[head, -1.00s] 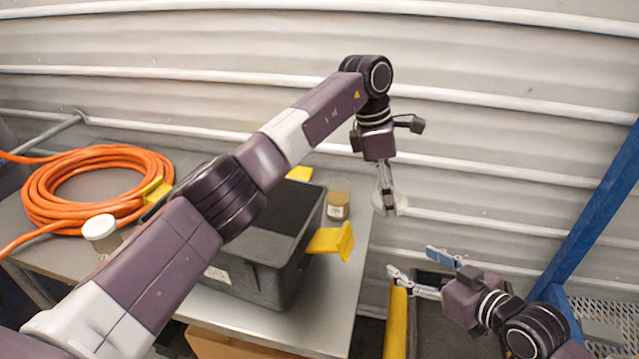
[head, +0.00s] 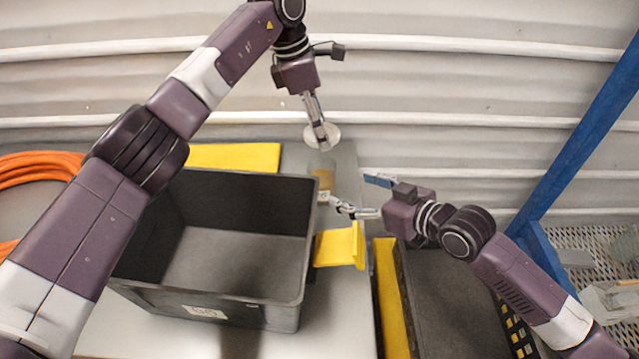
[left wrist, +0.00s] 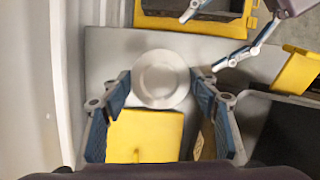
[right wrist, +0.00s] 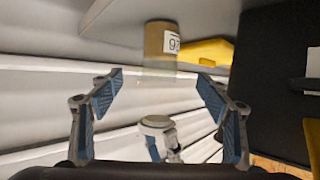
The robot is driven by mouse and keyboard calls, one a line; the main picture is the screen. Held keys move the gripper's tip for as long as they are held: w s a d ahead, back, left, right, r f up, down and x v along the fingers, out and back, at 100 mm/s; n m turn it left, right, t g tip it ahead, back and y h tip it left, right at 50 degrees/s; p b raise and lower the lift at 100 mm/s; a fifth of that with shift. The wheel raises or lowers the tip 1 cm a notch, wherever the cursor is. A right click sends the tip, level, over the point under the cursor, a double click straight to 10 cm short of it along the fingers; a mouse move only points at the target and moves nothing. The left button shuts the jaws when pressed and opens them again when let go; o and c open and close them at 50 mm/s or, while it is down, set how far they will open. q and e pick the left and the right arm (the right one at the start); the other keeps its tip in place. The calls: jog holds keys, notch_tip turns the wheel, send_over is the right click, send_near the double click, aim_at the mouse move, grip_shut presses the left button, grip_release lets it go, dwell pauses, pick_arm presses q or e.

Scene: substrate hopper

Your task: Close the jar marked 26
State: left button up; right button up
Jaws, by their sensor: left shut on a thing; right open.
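My left gripper (head: 322,122) is shut on a white round lid (head: 322,137), held in the air by its rim. The lid fills the space between the fingers in the left wrist view (left wrist: 160,79). The jar marked 26 (head: 321,170) stands on the grey table behind the lid's lower edge in the head view. Its brown contents and label, upside down, show in the right wrist view (right wrist: 158,42). My right gripper (head: 352,192) is open, near the jar's right side, its fingers apart from the glass. The lid is apart from the jar.
A dark open crate (head: 215,297) stands on the table, left of the jar. A yellow flat piece (head: 235,157) lies behind it and a yellow bracket-like piece (head: 340,246) sits at its right. An orange hose (head: 35,166) is at left. A blue post (head: 580,130) rises at right.

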aim_at(321, 178)
jog(key=shift+w+a, duration=0.1)
jog(key=x, duration=1.2)
jog(key=shift+f, duration=0.15)
jog(key=shift+c, duration=0.2)
jog(key=c, duration=1.7)
pick_arm(q)
jog(key=shift+f, duration=2.5)
pick_arm(e)
jog(key=shift+c, duration=0.2)
